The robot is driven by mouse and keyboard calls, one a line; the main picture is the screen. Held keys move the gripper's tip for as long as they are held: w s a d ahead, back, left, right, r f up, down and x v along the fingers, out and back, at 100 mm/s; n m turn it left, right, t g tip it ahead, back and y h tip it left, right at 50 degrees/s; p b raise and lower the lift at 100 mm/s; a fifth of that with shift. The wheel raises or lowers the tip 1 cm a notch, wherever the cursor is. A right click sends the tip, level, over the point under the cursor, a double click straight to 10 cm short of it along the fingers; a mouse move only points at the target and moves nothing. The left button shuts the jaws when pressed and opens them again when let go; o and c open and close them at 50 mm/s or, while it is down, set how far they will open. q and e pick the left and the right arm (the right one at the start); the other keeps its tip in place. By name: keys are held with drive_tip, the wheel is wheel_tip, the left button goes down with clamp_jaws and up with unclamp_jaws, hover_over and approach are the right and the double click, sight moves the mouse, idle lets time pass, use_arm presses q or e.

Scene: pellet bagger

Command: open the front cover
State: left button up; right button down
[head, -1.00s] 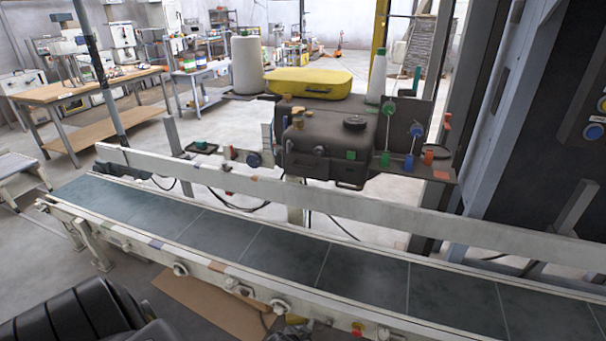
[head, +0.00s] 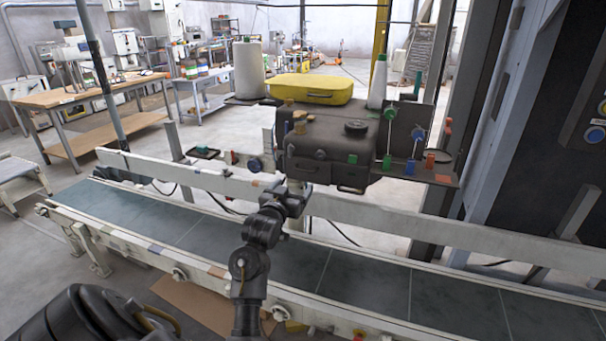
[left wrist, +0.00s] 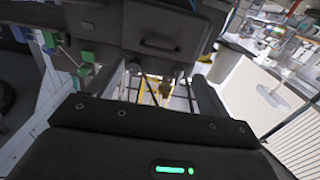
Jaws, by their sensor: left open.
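The dark sewing-head machine (head: 330,142) stands behind the conveyor. Its lower front has dark panels with small handles; I take the panel (head: 311,170) to be the front cover, but its edges are hard to tell. In the left wrist view a dark panel (left wrist: 165,22) with a bar handle (left wrist: 157,46) shows at the top. My left gripper (head: 296,188) is just below and in front of the machine, apart from the handle as far as I can tell. In the left wrist view its fingers (left wrist: 163,90) are spread and empty. My right gripper is not in view.
The conveyor belt (head: 300,257) runs across the front, with a pale guard rail (head: 400,222) behind it. A yellow case (head: 310,88) and white thread cones (head: 249,70) sit above the machine. Green and blue knobs (head: 410,167) stick up at its right. A grey frame post (head: 490,130) stands farther right.

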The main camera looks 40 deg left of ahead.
sight(303, 174)
use_arm(q)
drive_tip(key=p+x, duration=0.1)
drive_tip(key=x, duration=0.8)
drive_tip(key=shift+p, duration=0.35)
drive_tip(key=shift+c, duration=0.3)
